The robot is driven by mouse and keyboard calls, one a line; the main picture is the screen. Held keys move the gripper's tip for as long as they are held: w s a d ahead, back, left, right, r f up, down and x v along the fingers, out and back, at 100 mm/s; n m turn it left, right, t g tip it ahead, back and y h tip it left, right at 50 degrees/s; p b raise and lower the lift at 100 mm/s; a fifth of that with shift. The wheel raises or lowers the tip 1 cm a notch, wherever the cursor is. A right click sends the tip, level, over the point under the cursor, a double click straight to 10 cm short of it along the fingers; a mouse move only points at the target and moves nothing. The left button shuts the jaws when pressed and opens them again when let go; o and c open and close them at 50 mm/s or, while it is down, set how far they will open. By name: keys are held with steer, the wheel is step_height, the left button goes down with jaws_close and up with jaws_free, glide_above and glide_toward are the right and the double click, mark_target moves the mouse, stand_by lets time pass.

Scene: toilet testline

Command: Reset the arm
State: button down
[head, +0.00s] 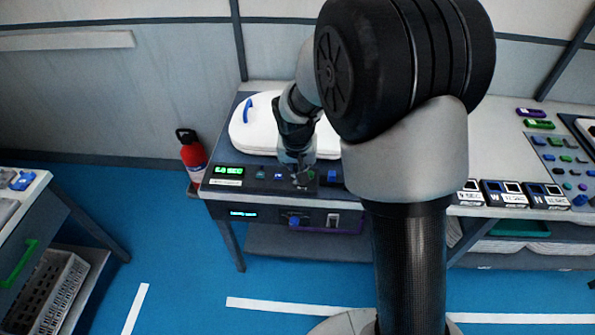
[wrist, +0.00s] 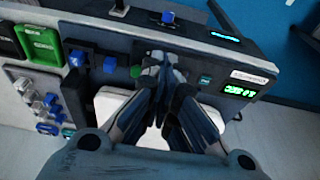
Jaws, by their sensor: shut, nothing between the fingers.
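My gripper (head: 301,178) is shut and empty, at the front control strip of the testline table in the head view. In the wrist view my gripper (wrist: 161,62) has its fingertips together, just over or at the strip beside a green button (wrist: 137,72). I cannot tell whether they touch it. My arm reaches across the right middle of the head view and hides part of the table. A white toilet lid (head: 258,138) with a blue handle (head: 247,108) lies behind my gripper. A green-lit display (head: 229,170) is left of my gripper.
A red bottle (head: 192,152) stands at the table's left end. A blue knob (head: 294,221) sits on the lower front panel. Labelled boxes (head: 503,194) and several buttons lie to the right. A cart with a white basket (head: 60,295) is at left. Blue floor is clear between.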

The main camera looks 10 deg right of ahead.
steer(key=shift+r, duration=0.15)
steer(key=s+d+r+n+t, duration=0.1)
steer(key=s+r+n, duration=0.1)
steer(key=s+r, duration=1.15)
steer(key=s+r+n+t, duration=0.1)
steer(key=s+r, duration=0.3)
steer(key=s, duration=1)
steer(key=shift+s+n+y, duration=0.3)
steer(key=shift+y, duration=0.1)
steer(key=shift+w+d+r, duration=0.1)
steer(key=shift+d, duration=0.05)
